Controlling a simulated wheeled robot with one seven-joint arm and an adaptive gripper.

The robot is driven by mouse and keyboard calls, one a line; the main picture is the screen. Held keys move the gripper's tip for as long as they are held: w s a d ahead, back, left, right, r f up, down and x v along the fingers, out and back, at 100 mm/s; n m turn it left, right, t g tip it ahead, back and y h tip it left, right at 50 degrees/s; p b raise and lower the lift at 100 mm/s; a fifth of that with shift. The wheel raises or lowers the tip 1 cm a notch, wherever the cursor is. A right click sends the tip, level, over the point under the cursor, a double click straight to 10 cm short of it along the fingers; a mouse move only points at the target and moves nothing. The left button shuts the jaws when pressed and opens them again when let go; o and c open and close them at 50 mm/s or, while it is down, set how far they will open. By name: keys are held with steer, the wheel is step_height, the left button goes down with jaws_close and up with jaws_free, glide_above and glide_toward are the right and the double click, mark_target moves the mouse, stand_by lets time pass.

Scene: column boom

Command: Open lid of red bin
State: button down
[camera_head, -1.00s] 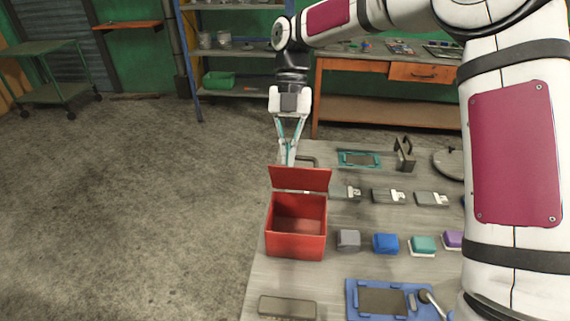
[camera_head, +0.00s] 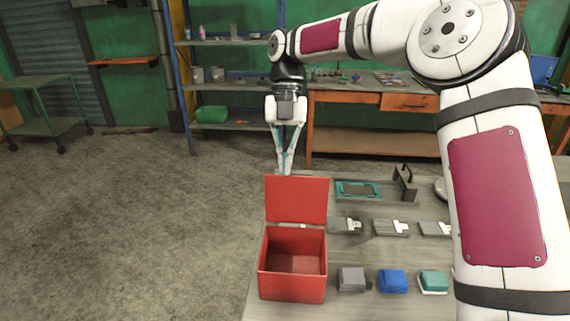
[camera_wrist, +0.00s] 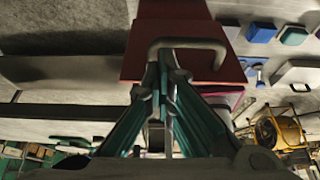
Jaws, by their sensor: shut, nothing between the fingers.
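The red bin (camera_head: 292,284) stands on the left part of the grey table, and its inside shows empty in the head view. Its red lid (camera_head: 297,200) is up, standing about upright at the bin's back edge. My gripper (camera_head: 285,172) is just behind and above the lid's top edge, pointing down, with its fingers together and nothing between them. In the wrist view the lid (camera_wrist: 190,66) and its grey handle (camera_wrist: 188,44) are just beyond my fingertips (camera_wrist: 166,75). I cannot tell whether the fingers touch the lid.
Grey, blue and teal blocks (camera_head: 392,281) stand right of the bin. Flat tools (camera_head: 391,228), a teal-framed tray (camera_head: 357,190) and a black handled piece (camera_head: 404,183) lie farther back. A shelf and an orange workbench (camera_head: 375,97) stand behind.

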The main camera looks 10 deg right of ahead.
steer(key=shift+d+f, duration=0.15)
steer(key=shift+f, duration=0.5)
steer(key=a+v, duration=0.1)
steer(key=v, duration=0.7)
steer(key=s+d+r+m+t+h, duration=0.1)
steer(key=s+r+m+t+h, duration=0.1)
steer(key=s+r+m, duration=0.45)
steer(key=s+d+f+m+t, duration=0.2)
steer(key=s+d+m, duration=0.2)
steer(key=s+m, duration=0.5)
steer(key=s+d+f+m+t+p, duration=0.1)
steer(key=s+d+f+m+t, duration=0.1)
steer(key=s+m, duration=0.7)
steer(key=s+d+f+m+t+y, duration=0.1)
steer(key=s+d+f+m, duration=0.3)
steer(key=s+m, duration=0.5)
steer(key=d+t, duration=0.1)
steer(key=d, duration=0.1)
steer(key=shift+s+d+t, duration=0.25)
steer(key=shift+d+t, duration=0.05)
steer(key=shift+t, duration=0.1)
